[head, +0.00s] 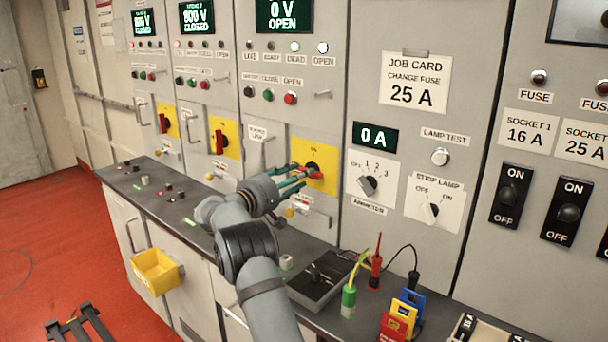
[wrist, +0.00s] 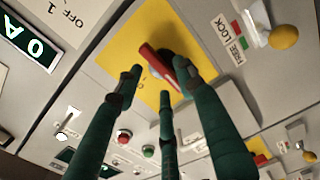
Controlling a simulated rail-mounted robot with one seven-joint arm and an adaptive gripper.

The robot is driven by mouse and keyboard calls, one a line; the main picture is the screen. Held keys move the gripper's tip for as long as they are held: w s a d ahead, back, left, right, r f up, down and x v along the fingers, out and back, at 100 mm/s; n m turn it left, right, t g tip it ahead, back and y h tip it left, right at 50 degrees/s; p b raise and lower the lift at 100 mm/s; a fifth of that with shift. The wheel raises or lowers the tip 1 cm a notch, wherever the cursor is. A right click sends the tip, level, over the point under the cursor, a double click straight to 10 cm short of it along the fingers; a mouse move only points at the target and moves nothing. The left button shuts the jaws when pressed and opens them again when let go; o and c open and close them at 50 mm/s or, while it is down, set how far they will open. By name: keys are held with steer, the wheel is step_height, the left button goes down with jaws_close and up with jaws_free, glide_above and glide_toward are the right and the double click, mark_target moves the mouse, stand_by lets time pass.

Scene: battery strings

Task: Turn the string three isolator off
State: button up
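The string three isolator is a red handle on a yellow plate (head: 325,158), below the panel display reading 0 V OPEN (head: 284,16). My gripper (head: 308,174) is at this handle in the head view, and its green fingers hide much of it. In the wrist view the red handle (wrist: 153,59) shows in front of the yellow plate (wrist: 118,45). My gripper's fingers (wrist: 160,80) are spread apart there, with the handle's end between and just beyond their tips. One finger overlaps the handle; I cannot tell whether it touches.
Two similar isolators with red handles (head: 220,141) (head: 161,123) sit to the left, their displays reading CLOSED. A lock lever with a yellow knob (wrist: 284,37) is beside the plate. The bench below holds a dark tray (head: 322,280), a green-yellow probe (head: 348,300) and a red one (head: 376,272).

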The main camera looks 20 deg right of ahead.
steer(key=v, duration=0.9)
steer(key=x, duration=1.2)
steer(key=shift+a, duration=0.1)
